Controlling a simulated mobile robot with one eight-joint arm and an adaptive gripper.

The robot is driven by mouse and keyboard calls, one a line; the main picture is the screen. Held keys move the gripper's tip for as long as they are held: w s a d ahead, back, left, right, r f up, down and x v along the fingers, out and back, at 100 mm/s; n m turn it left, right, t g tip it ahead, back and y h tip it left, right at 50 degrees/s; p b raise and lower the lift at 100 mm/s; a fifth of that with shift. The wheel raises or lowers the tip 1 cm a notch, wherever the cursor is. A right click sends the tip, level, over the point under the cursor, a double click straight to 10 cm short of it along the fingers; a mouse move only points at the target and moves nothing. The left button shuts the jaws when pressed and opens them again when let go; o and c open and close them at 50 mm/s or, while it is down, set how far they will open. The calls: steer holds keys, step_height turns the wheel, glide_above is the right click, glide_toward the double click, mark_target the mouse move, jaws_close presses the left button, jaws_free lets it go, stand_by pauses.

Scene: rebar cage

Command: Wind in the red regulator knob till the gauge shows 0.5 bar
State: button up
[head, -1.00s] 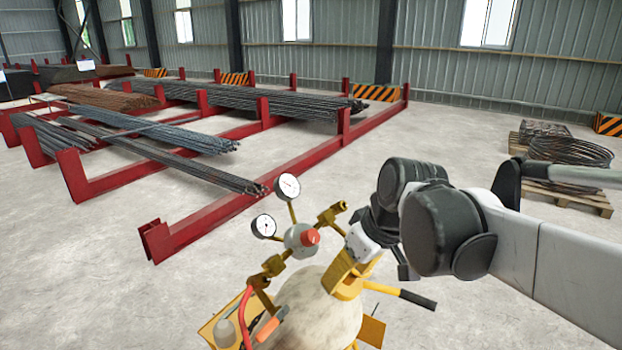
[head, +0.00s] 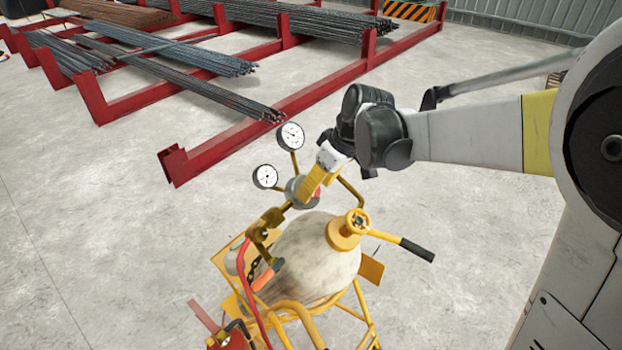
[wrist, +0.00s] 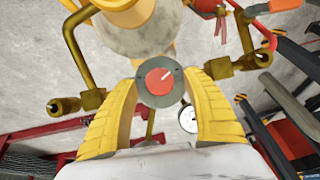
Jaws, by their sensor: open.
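The red regulator knob (wrist: 159,82) sits on a round grey body between the two yellow fingers of my gripper (wrist: 160,98) in the wrist view. The fingers are open, one on each side, and I cannot tell whether they touch the grey body. A white line marks the knob's face. In the head view my gripper (head: 312,186) hides the knob, and the grey regulator body (head: 296,192) shows beside it. Two white round gauges stand above the regulator, an upper one (head: 291,136) and a left one (head: 265,177). Their readings are too small to tell.
The regulator is on a pale gas cylinder (head: 310,262) with a yellow valve wheel (head: 358,221), in a yellow cart (head: 372,268). A red hose (head: 243,275) hangs at the left. Red racks (head: 215,145) with rebar stand behind.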

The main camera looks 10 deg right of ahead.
steer(key=shift+w+a+f, duration=0.15)
steer(key=shift+f, duration=0.4)
steer(key=c, duration=1.2)
